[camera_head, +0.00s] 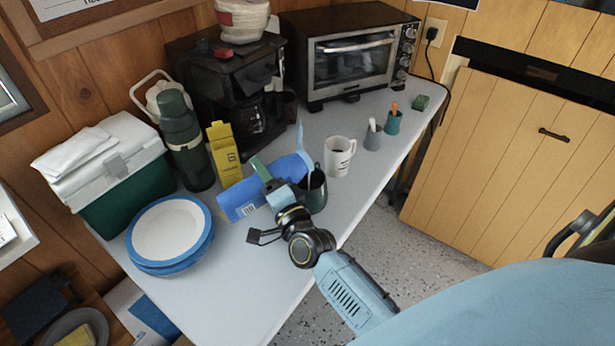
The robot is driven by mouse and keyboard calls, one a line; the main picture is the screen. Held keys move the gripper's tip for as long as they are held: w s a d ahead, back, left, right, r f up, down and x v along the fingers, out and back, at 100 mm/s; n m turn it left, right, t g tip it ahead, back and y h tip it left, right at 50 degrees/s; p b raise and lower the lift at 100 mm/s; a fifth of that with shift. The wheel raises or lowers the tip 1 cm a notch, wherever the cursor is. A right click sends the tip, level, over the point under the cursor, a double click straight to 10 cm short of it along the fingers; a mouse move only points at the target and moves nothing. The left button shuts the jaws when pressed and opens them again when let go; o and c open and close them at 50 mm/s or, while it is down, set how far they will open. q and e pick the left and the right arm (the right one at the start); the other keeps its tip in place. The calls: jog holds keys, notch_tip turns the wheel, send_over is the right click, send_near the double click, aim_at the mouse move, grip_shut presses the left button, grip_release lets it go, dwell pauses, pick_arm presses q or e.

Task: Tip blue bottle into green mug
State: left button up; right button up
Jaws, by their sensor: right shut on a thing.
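The blue bottle (236,201) is in my right gripper (266,179), which is shut on it. The bottle is tipped far over, nearly on its side. Its right end is close to the rim of the dark green mug (316,196); my gripper hides part of the bottle, and I cannot tell whether it touches the mug. The mug stands upright on the table, just right of my gripper. Its inside is mostly hidden, and I cannot see any contents. My left gripper is not in view.
A white mug (339,157) stands right of the green mug, with a grey cup (372,139) beyond. A yellow box (223,153), dark green flask (184,143) and blue-rimmed plates (170,233) stand to the left. The front of the white table (232,289) is clear.

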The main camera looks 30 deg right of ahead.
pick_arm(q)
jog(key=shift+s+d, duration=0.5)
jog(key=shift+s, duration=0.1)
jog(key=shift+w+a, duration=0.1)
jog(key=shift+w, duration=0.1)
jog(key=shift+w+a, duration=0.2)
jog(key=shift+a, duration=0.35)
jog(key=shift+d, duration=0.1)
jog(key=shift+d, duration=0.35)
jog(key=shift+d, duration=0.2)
